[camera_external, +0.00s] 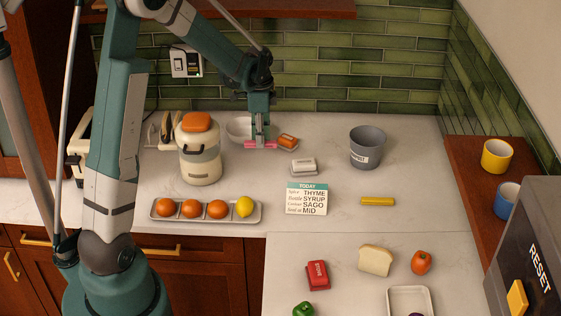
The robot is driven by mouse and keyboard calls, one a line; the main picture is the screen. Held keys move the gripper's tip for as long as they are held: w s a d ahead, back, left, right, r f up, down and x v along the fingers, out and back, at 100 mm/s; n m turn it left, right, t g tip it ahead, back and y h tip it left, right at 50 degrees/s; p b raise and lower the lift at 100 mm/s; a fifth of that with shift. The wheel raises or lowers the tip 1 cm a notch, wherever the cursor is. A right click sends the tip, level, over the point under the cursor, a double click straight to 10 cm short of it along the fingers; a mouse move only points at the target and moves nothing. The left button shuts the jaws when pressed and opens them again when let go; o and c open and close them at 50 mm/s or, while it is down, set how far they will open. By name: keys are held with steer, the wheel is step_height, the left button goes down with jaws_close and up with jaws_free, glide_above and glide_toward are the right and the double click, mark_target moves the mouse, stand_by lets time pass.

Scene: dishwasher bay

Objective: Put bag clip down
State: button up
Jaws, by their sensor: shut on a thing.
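My gripper (260,138) points down at the back of the counter. It is shut on a pink bar-shaped thing, which looks like the bag clip (248,144). The clip lies crosswise under the fingers, with both ends showing. Whether it touches the counter I cannot tell. It is in front of a pale bowl (238,127), partly hidden by my gripper, and just left of an orange-topped item (287,142).
A cream canister (200,165) stands left of my gripper, and a grey bucket (367,147) to the right. A small white-grey box (303,167), a word card (307,199) and a yellow bar (377,202) lie in front. A fruit tray (177,219) is front left. Counter around the yellow bar is clear.

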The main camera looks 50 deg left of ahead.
steer(key=shift+f, duration=0.1)
glide_above(261, 171)
steer(key=shift+a+f, duration=0.1)
steer(key=shift+f, duration=2.7)
steer(key=shift+f, duration=2.1)
steer(key=shift+f, duration=0.15)
steer(key=o, duration=0.8)
steer(key=shift+c, duration=0.2)
steer(key=shift+r, duration=0.2)
steer(key=shift+r, duration=6)
